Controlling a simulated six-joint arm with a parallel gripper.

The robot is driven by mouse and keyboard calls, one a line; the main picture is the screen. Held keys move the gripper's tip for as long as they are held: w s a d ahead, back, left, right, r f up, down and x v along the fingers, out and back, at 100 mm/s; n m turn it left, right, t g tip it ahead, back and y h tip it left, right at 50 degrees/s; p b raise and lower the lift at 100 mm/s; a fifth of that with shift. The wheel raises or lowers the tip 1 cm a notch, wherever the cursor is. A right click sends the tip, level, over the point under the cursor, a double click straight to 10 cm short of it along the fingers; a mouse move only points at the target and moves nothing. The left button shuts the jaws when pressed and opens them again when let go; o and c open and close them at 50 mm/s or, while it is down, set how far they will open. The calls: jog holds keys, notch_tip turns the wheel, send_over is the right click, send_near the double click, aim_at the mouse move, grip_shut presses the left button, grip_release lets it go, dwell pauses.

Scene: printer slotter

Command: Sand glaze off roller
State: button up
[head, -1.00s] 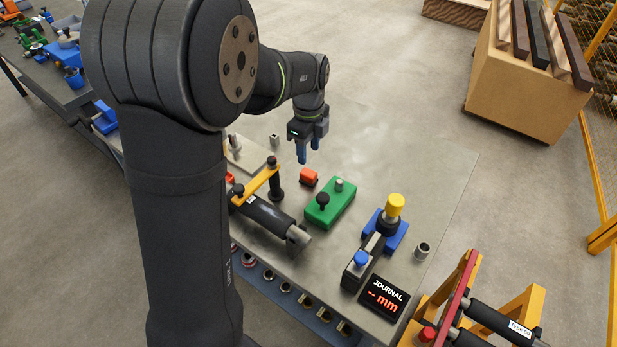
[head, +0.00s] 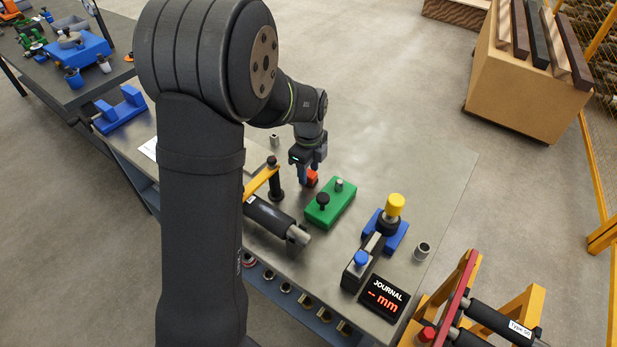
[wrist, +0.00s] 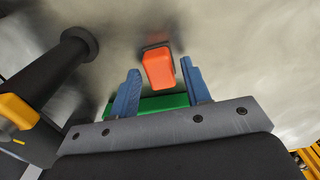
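The dark roller (head: 268,216) lies on the table with its bare metal end (head: 298,238) toward the front right. A yellow clamp bar (head: 261,182) reaches over it from a black post (head: 276,186). A small orange-red block (head: 312,178), which looks like a sanding block with a dark base, stands behind the roller. My gripper (head: 307,180) is pointed down at this block with blue fingers. In the wrist view the gripper (wrist: 160,68) is open, with the block (wrist: 158,69) between and slightly beyond the fingertips; I see gaps on both sides.
A green fixture (head: 330,205) with a black knob stands right of the block. A blue gauge stand (head: 397,238) with a yellow cap and a journal display (head: 383,297) reading "-- mm" are at the right. A small metal cup (head: 422,251) stands near the right edge. The back right tabletop is clear.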

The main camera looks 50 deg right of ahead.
jog(key=c, duration=0.8)
jog(key=shift+o, duration=0.2)
jog(key=shift+r, duration=3.5)
